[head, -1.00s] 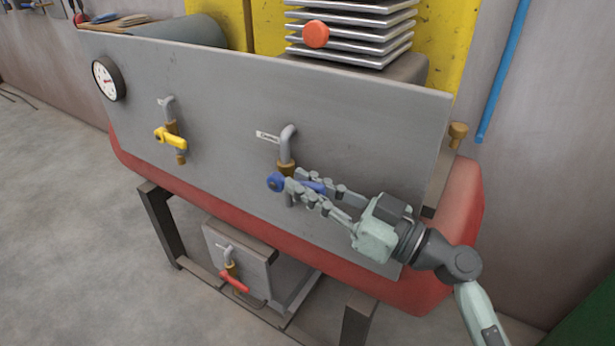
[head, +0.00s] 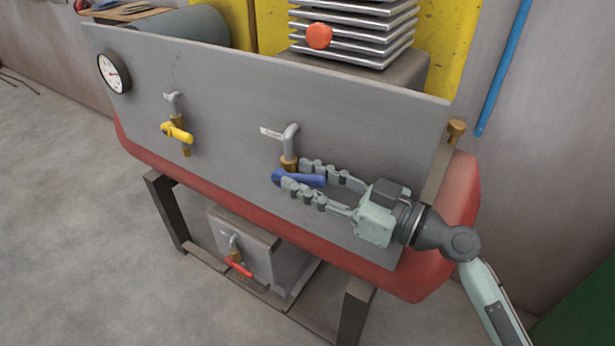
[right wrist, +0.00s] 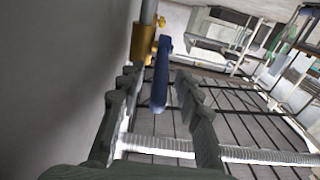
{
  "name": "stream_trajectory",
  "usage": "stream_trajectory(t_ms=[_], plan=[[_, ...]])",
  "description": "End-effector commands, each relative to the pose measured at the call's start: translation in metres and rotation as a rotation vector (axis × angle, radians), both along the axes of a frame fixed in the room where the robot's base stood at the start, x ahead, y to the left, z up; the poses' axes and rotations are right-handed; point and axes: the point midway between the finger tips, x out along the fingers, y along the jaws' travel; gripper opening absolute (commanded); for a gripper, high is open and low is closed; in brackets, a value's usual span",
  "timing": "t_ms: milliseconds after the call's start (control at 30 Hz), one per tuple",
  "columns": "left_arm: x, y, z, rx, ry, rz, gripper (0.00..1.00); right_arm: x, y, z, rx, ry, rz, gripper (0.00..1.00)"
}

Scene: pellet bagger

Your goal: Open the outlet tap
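A blue-handled tap (head: 300,178) hangs on a brass body under a grey bent pipe on the grey panel (head: 225,120). A small label (head: 271,132) beside this pipe is too small to read. The blue handle points right, roughly level. My right gripper (head: 297,174) reaches in from the right, one finger above the handle and one below. In the right wrist view the blue handle (right wrist: 161,75) stands between the spread fingers, with gaps showing at both sides. A yellow-handled tap (head: 177,133) is at the left and a red-handled tap (head: 238,266) is low down. My left gripper is not in view.
A round gauge (head: 113,73) sits at the panel's left end. Stacked metal plates with an orange knob (head: 319,36) stand above the panel. A red rounded body (head: 455,210) is behind it, on a dark frame (head: 168,210). Floor at left is clear.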

Motion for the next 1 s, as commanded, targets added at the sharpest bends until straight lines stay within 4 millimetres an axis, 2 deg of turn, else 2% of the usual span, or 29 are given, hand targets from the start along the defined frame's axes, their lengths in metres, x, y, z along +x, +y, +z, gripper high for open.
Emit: stream_trajectory(t_ms=[333,800,1000], plan=[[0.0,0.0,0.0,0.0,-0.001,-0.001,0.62,-0.005,-0.008,-0.002,0.0,0.004,-0.002,0.34],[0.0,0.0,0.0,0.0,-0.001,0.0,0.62,-0.058,-0.081,-0.003,0.0,0.005,-0.003,0.34],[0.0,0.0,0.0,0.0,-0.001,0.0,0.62,-0.069,-0.096,-0.003,-0.001,0.001,-0.001,0.34]])
